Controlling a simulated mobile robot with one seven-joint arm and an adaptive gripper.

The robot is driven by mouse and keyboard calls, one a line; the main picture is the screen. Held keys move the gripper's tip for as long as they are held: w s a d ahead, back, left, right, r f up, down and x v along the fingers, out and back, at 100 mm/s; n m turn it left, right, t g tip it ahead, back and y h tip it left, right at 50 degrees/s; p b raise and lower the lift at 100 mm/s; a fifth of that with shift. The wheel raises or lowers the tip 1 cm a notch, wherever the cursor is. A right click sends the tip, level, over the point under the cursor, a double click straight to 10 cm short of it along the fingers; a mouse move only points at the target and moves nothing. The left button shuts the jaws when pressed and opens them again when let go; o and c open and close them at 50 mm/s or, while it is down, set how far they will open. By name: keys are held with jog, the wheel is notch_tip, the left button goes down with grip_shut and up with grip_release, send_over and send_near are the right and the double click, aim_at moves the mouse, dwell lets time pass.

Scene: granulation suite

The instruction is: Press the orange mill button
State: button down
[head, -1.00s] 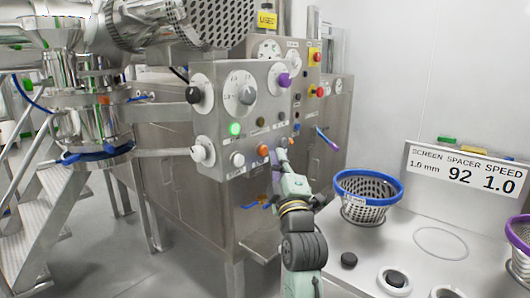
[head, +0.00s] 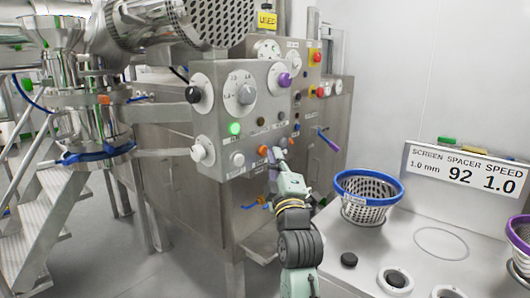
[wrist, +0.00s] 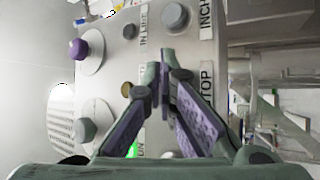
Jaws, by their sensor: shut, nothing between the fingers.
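The orange button (head: 263,150) is on the lower part of the grey control panel (head: 222,112) in the head view. My gripper (head: 277,153) is shut and empty, with its tips just right of the orange button. Whether the tips touch the panel or button cannot be told. In the wrist view my fingertips (wrist: 162,70) are together in front of the panel, between printed labels. The orange button cannot be made out there, and the fingers cover part of the panel.
A green lit button (head: 235,129), a white button (head: 237,159) and a purple knob (head: 284,80) are on the same panel. A blue-rimmed basket (head: 368,190) stands on the bench to the right. A display board (head: 465,175) is behind it.

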jog(key=shift+w+a, duration=0.3)
jog(key=shift+a, duration=0.1)
dwell(0.3)
jog(key=shift+s+d, duration=0.1)
jog(key=shift+d, duration=0.05)
jog(key=shift+s+d+b, duration=0.45)
jog(key=shift+s+d, duration=0.05)
jog(key=shift+d, duration=0.1)
jog(key=shift+s+d+b, duration=0.5)
jog(key=shift+s+d, duration=0.25)
jog(key=shift+d, duration=0.3)
jog(key=shift+s+d+b, duration=0.5)
jog(key=shift+s+d, duration=0.2)
jog(key=shift+d, duration=0.3)
